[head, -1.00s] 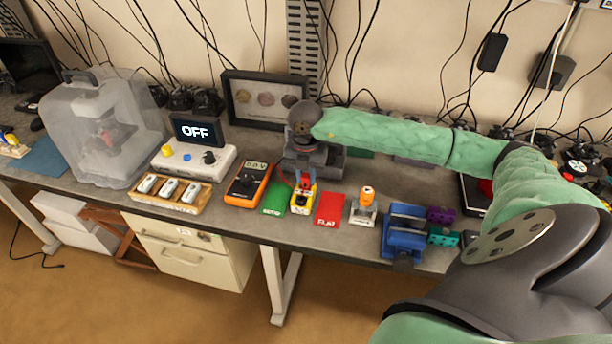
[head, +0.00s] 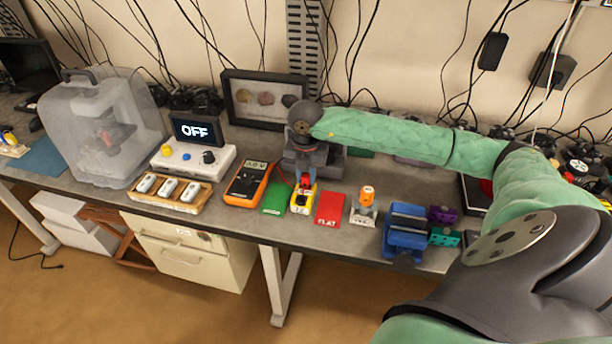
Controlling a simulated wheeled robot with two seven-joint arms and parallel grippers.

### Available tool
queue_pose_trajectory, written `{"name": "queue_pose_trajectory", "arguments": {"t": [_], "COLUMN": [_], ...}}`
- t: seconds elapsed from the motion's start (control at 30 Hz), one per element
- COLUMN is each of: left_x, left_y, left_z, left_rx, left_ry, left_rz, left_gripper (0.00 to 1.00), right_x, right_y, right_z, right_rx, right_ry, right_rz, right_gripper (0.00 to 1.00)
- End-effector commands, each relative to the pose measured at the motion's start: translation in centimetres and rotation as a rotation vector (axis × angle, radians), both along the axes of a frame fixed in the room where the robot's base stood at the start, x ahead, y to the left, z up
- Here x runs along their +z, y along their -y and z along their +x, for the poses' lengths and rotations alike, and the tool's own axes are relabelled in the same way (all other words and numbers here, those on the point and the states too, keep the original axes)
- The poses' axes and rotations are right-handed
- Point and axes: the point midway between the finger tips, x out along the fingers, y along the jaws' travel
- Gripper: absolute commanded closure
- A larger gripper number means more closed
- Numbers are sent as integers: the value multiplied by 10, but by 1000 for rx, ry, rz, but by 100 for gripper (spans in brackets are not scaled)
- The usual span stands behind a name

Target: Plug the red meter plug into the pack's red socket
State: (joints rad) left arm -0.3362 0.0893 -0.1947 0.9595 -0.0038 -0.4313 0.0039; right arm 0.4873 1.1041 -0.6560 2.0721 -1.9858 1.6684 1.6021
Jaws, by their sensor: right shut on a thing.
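The yellow pack (head: 303,201) stands on the bench between a green mat and a red mat. My right gripper (head: 304,178) points down just above it and is shut on the red meter plug (head: 305,181), of which only a small red part shows. The plug is at the pack's top; I cannot tell if it is seated in the red socket, which is hidden. The orange meter (head: 248,184) lies left of the pack with its display lit; the digits are too small to read surely. My left gripper is not in view.
The green mat (head: 274,198) and red mat (head: 329,209) flank the pack. Right of them are a small orange-topped stand (head: 364,207) and a blue vise (head: 404,232). A power supply showing OFF (head: 195,161) and a wooden tray (head: 150,199) are left. A framed display (head: 263,98) stands behind.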

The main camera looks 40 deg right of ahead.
Motion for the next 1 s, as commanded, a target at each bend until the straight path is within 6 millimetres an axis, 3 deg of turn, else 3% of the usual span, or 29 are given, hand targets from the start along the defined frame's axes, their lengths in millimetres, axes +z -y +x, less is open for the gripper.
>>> {"name": "queue_pose_trajectory", "arguments": {"t": [1.0], "left_x": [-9], "left_y": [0], "left_z": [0], "left_rx": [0], "left_ry": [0], "left_rz": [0], "left_gripper": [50], "right_x": [-3], "right_y": [0], "right_z": [0], "right_rx": [0], "right_ry": [0], "right_rz": [0], "right_gripper": [96]}}
